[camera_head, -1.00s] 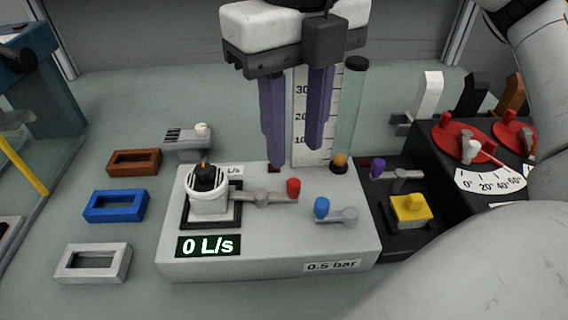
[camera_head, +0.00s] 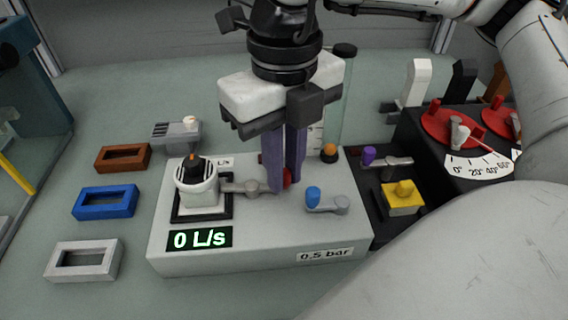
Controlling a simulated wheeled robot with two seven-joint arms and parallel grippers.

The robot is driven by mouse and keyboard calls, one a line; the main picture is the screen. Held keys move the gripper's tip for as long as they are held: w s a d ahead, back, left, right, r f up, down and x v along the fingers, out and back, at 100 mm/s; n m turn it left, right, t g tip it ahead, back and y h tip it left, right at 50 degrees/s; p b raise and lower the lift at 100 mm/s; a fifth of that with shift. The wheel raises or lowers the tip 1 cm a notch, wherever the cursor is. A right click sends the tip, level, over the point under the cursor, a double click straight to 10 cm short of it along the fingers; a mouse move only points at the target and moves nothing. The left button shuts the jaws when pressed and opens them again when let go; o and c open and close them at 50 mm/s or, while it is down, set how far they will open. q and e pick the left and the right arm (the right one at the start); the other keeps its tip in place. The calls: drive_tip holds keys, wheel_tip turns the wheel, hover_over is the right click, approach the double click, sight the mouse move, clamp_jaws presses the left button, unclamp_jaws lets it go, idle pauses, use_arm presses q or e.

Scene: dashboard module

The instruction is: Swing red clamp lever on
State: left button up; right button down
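The red-knobbed clamp lever (camera_head: 243,187) is a grey bar on top of the light grey module (camera_head: 250,232). The bar points right from beside the round black-and-white fitting (camera_head: 197,184), and its red knob (camera_head: 287,178) is at the right end. My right gripper (camera_head: 284,187) comes down from above with its purple fingers close together, one on each side of the red knob. The fingers look shut on the knob and hide most of it. My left gripper is not in view.
A blue-knobbed lever (camera_head: 326,202) sits just right of my gripper. A purple-knobbed lever (camera_head: 385,161) and yellow block (camera_head: 403,197) are farther right, before red dials (camera_head: 451,127). Brown, blue (camera_head: 105,202) and white frames lie left. The display reads 0 L/s.

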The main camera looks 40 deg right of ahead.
drive_tip(key=shift+w+d+f+n+b, duration=0.1)
drive_tip(key=shift+w+f+n+b, duration=0.1)
drive_tip(key=shift+n+b, duration=0.25)
drive_tip(key=shift+r, duration=0.1)
drive_tip(key=shift+d+r+n, duration=0.1)
drive_tip(key=shift+r+n, duration=0.05)
drive_tip(key=shift+n, duration=0.1)
drive_tip(key=c, duration=1.7)
unclamp_jaws()
drive_tip(key=shift+w, duration=0.1)
drive_tip(key=shift+r, duration=0.1)
wheel_tip(320, 180, up, 10)
drive_tip(key=shift+r, duration=0.1)
